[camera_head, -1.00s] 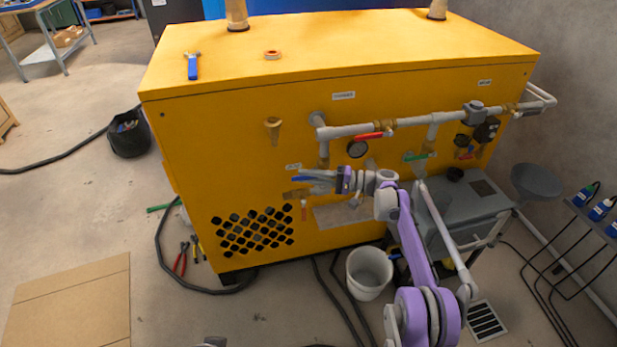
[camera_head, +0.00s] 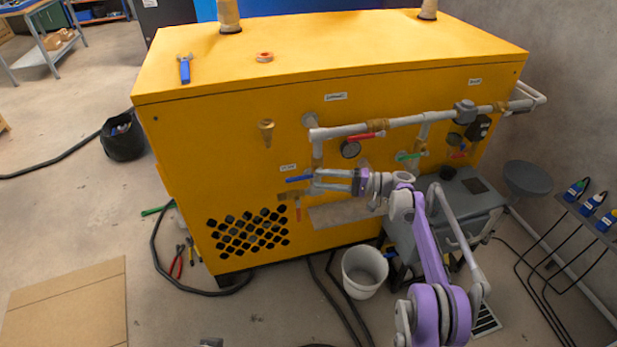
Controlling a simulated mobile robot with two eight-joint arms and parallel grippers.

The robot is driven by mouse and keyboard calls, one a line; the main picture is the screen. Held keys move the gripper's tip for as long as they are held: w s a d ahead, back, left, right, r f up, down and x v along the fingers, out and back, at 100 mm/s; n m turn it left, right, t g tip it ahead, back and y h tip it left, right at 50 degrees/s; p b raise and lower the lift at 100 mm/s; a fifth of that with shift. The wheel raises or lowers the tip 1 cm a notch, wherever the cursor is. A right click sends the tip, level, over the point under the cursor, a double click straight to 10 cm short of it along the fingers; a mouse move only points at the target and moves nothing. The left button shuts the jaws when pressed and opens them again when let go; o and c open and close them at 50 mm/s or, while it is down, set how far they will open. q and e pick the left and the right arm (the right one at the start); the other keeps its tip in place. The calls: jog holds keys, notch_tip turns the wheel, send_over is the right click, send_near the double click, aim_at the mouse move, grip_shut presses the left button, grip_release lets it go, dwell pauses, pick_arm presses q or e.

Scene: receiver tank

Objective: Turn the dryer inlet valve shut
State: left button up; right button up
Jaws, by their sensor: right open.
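Several valves sit on the front of the yellow cabinet (camera_head: 225,160). The labels are too small to read, so I cannot tell which is the dryer inlet valve. A blue handle (camera_head: 298,179) lies about level, pointing left from the lower end of the left vertical pipe. A red handle (camera_head: 362,136) lies along the upper pipe. A green handle (camera_head: 408,156) is on the right branch. A small red handle (camera_head: 298,213) hangs down below the blue one. My right gripper (camera_head: 318,180) is open just right of the blue handle, fingers pointing left. Contact cannot be told.
A grey unit (camera_head: 450,210) stands at the right. A blue-handled wrench (camera_head: 185,69) lies on top.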

jog(key=d, duration=0.4)
jog(key=shift+s+d, duration=0.1)
jog(key=shift+s, duration=0.1)
